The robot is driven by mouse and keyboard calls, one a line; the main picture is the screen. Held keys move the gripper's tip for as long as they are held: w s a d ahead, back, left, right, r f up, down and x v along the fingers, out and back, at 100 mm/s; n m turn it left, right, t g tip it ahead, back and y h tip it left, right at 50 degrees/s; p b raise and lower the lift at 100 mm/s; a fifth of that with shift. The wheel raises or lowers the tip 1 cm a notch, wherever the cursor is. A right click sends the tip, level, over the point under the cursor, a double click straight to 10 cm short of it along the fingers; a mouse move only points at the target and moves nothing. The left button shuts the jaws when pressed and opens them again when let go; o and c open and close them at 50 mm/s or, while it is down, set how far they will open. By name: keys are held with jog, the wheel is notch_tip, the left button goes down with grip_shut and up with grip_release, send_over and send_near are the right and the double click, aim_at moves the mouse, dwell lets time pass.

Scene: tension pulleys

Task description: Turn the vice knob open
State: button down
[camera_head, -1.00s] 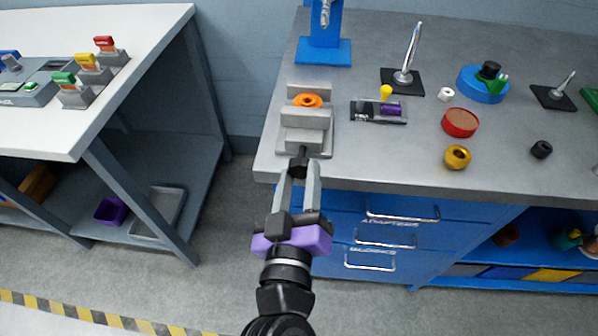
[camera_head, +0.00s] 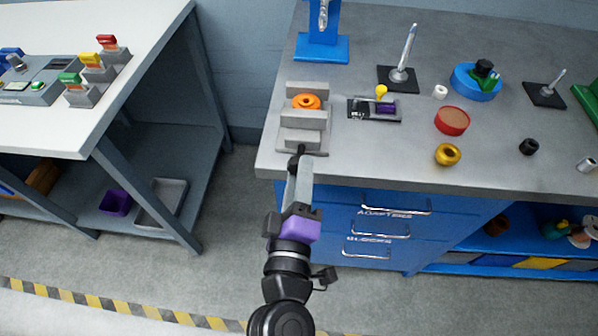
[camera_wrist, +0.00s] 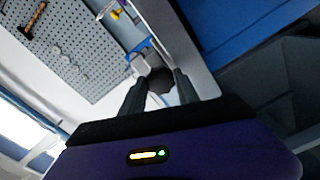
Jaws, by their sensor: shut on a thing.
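The grey vice (camera_head: 303,121) stands at the front left of the grey bench and holds an orange ring-shaped part (camera_head: 305,101) between its jaws. Its black knob (camera_head: 297,156) points out over the bench's front edge. My gripper (camera_head: 299,166) is shut on the knob, and its fingers now show edge-on in the head view. In the wrist view the dark knob (camera_wrist: 160,80) sits between my two fingertips. Part of the knob is hidden by the fingers.
The bench's blue drawers (camera_head: 370,228) lie just below and right of my gripper. A purple-and-black device (camera_head: 375,108) sits right of the vice, with a gold ring (camera_head: 447,154) and red round part (camera_head: 452,120) further right. A white table (camera_head: 120,70) stands left across an open gap.

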dwell(0.4)
jog(key=c, duration=0.9)
grip_release()
jog(key=s+b, duration=0.1)
jog(key=s, duration=0.7)
jog(key=shift+a, duration=0.15)
